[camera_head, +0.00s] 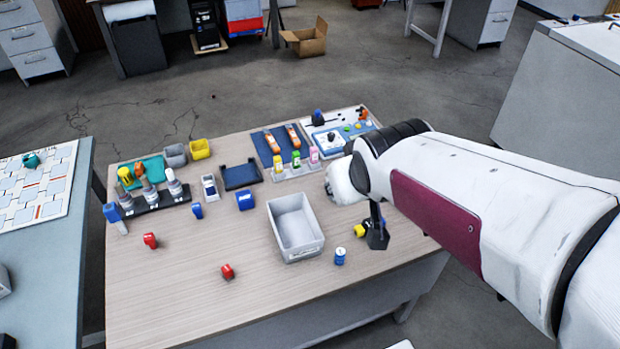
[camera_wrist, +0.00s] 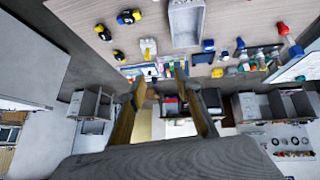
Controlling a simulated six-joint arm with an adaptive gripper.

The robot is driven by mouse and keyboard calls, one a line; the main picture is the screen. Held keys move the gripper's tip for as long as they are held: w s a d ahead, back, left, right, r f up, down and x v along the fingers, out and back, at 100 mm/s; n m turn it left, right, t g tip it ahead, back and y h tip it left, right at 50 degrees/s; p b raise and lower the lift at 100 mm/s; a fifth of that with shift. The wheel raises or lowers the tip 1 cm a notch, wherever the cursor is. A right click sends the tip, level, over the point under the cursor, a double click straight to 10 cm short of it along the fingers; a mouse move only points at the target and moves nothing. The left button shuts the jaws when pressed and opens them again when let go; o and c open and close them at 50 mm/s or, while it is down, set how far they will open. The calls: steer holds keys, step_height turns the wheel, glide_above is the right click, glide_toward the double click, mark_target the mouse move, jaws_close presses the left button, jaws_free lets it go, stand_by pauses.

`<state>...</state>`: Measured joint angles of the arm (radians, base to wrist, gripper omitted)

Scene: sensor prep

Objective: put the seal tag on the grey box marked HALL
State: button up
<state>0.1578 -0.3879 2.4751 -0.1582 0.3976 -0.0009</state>
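A light grey open box (camera_head: 296,250) stands in the front middle of the table, with a small label on its near wall too small to read. It also shows in the wrist view (camera_wrist: 186,24). A smaller grey bin (camera_head: 175,155) stands at the back left; I cannot read any marking on it. I cannot tell which small item is the seal tag.
Two red items (camera_head: 150,241) lie front left. A blue bottle (camera_head: 340,257) stands right of the large box. A yellow bin (camera_head: 200,149), a bottle rack (camera_head: 152,204), a dark blue tray (camera_head: 241,177) and kits crowd the back. The front left of the table is mostly clear.

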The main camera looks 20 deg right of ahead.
steer(key=s+a+r+g+y, duration=0.1)
steer(key=s+a+r+y, duration=0.1)
steer(key=s+a, duration=0.5)
steer(key=shift+s+a+g, duration=0.15)
steer(key=shift+s+g, duration=0.25)
steer(key=shift+s, duration=2.65)
